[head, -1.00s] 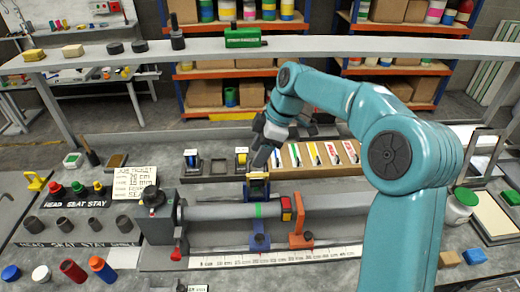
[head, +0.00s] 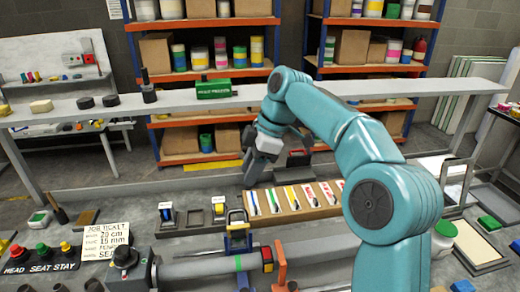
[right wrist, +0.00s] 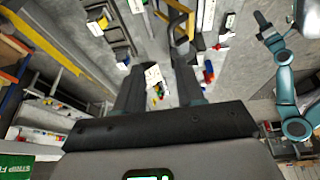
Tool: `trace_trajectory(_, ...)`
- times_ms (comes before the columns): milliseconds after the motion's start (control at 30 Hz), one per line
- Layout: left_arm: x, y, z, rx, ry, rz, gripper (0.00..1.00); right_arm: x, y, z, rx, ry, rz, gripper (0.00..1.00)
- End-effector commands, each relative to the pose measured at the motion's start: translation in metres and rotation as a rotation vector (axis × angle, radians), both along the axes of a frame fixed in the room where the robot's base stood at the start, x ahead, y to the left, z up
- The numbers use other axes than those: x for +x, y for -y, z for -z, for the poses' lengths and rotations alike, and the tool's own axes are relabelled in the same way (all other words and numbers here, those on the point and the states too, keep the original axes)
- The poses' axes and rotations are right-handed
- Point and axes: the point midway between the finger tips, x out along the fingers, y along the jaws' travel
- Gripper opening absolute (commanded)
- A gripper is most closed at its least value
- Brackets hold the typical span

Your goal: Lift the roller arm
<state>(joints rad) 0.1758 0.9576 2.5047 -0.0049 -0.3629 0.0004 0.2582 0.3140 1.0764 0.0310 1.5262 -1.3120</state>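I take the roller arm (head: 237,215) to be the yellow arch with blue parts that stands over the grey roller tube (head: 200,269) in the head view. A yellow frame, likely the same part, shows at the top of the right wrist view (right wrist: 197,38). My right gripper (head: 250,180) is above and behind it in the head view, apart from it. In the right wrist view its two dark fingers (right wrist: 158,90) stand apart with nothing held between them. My left gripper (right wrist: 266,24) seems to show small at the upper right of the right wrist view; its opening is unclear.
A tray of coloured strips (head: 295,205) lies behind the tube. The job ticket (head: 104,240) and red, green and yellow buttons (head: 40,252) are at left. A raised shelf (head: 390,90) with a green box (head: 213,89) runs across the back.

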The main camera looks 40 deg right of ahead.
Motion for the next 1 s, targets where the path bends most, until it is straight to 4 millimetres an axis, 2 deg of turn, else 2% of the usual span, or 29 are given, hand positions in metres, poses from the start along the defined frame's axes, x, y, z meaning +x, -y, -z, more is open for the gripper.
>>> trace_trajectory(100, 0.0, 0.0, -0.007, 0.0, 0.0, 0.0, 0.43, -0.006, 0.008, -0.028, 0.0, 0.001, 0.0, 0.38)
trace_trajectory(300, 0.0, 0.0, -0.014, 0.0, 0.0, 0.0, 0.43, -0.014, 0.016, -0.054, 0.003, -0.002, -0.002, 0.38)
trace_trajectory(1000, 0.0, 0.0, -0.014, 0.0, 0.0, 0.0, 0.43, -0.017, 0.017, -0.059, 0.003, -0.005, -0.004, 0.38)
